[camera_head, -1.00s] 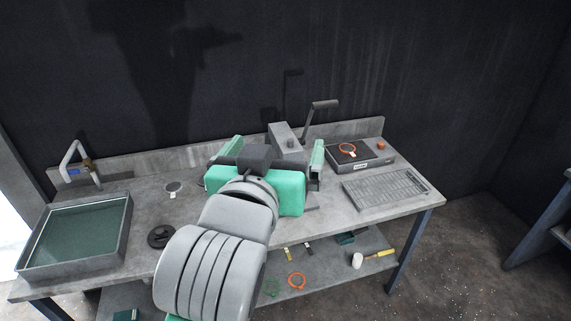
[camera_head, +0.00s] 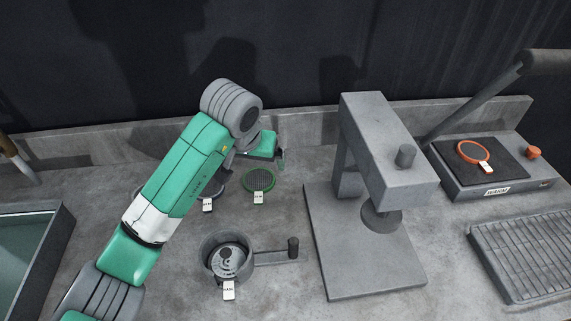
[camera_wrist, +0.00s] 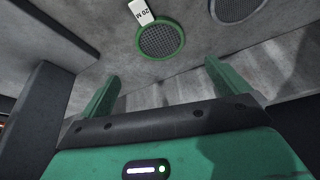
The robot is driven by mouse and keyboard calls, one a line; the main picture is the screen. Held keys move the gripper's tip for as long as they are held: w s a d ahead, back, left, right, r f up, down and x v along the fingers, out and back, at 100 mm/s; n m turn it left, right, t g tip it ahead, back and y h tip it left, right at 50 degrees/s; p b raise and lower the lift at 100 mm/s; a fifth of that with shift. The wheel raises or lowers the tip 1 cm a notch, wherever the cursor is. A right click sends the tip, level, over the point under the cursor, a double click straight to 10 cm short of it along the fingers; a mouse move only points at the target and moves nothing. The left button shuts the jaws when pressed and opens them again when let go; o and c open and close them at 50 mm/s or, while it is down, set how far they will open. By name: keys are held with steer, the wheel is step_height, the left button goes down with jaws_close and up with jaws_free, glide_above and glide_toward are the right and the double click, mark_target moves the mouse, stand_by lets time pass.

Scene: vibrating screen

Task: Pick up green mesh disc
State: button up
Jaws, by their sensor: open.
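The green mesh disc (camera_head: 259,181) lies flat on the grey bench, a dark mesh inside a green ring with a white tag. It also shows at the top of the wrist view (camera_wrist: 160,39), with its tag partly cut off by the frame edge. My gripper (camera_head: 281,158) is beside and above the disc in the head view. In the wrist view its two green fingers (camera_wrist: 162,82) are apart with nothing between them, and the disc lies beyond the fingertips. The exact height above the bench is hard to tell.
A grey-ringed mesh disc (camera_wrist: 235,8) lies beside the green one, partly behind my arm in the head view. A round pan (camera_head: 228,258) with a handle is in front. A grey press (camera_head: 385,150) stands to the right.

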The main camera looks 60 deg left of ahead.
mark_target(259, 179)
steer(key=shift+s+d+f, duration=0.15)
steer(key=shift+d, duration=0.05)
steer(key=shift+a+f+b, duration=0.2)
steer(key=shift+f+b, duration=0.4)
steer(key=shift+f, duration=0.65)
steer(key=b+x, duration=0.3)
steer(key=x, duration=0.1)
steer(key=shift+a+f, duration=0.1)
steer(key=shift+f, duration=0.15)
steer(key=shift+a+f, duration=0.1)
steer(key=shift+f, duration=0.25)
steer(key=shift+r, duration=0.1)
steer(key=shift+c, duration=0.2)
steer(key=c, duration=1)
